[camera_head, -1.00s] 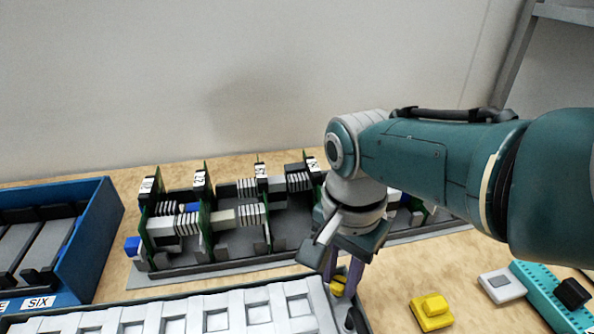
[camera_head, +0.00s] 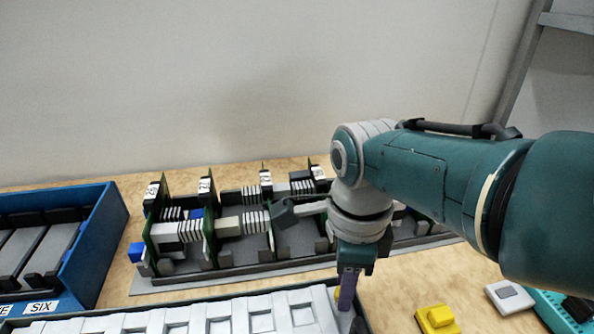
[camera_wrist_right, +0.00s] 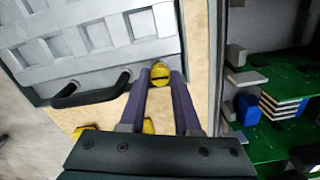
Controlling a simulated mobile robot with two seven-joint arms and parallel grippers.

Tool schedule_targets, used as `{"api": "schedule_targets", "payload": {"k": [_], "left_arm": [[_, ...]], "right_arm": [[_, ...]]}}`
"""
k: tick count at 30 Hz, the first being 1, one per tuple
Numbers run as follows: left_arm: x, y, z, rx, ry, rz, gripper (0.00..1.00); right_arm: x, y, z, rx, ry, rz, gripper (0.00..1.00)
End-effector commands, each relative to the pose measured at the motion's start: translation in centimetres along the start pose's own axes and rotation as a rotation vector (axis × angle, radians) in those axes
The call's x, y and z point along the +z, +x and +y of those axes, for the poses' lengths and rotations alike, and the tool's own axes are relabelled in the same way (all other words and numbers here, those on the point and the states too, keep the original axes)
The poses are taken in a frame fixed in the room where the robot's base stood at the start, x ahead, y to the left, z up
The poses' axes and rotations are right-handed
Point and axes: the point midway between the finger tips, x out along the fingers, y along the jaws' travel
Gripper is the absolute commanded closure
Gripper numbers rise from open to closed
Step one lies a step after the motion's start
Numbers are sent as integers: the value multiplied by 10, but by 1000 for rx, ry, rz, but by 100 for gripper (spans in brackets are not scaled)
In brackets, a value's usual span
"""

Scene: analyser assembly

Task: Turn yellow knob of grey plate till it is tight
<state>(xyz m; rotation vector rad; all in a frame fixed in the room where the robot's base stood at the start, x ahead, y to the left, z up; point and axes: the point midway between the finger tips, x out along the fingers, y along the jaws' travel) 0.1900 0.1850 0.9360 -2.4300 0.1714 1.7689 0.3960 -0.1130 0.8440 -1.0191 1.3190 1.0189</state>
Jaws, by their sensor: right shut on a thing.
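The grey plate (camera_head: 190,322) is a pale slab with a row of square openings, at the bottom of the head view. It also shows at the upper left of the wrist view (camera_wrist_right: 60,22). The yellow knob (camera_wrist_right: 160,74) sits near the plate's corner, beside a dark handle. My right gripper (camera_wrist_right: 160,76) is shut on the knob, one purple finger on each side. In the head view the right gripper (camera_head: 346,305) points down at the plate's right end and mostly hides the knob. My left gripper is not in view.
Behind the plate stands a rack (camera_head: 230,272) with upright green boards and grey modules. A blue bin (camera_head: 88,250) is at the left. A yellow block (camera_head: 436,319), a grey-white block (camera_head: 510,298) and a teal piece (camera_head: 550,308) lie at the right on the wooden table.

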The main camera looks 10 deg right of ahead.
Motion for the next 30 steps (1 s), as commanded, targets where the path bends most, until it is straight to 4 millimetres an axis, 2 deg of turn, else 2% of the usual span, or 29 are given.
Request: {"api": "schedule_targets", "payload": {"k": [21,30], "left_arm": [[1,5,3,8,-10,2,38],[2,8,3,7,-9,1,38]], "right_arm": [[2,-2,0,2,677,-2,100],[2,-2,0,2,917,-2,100]]}}
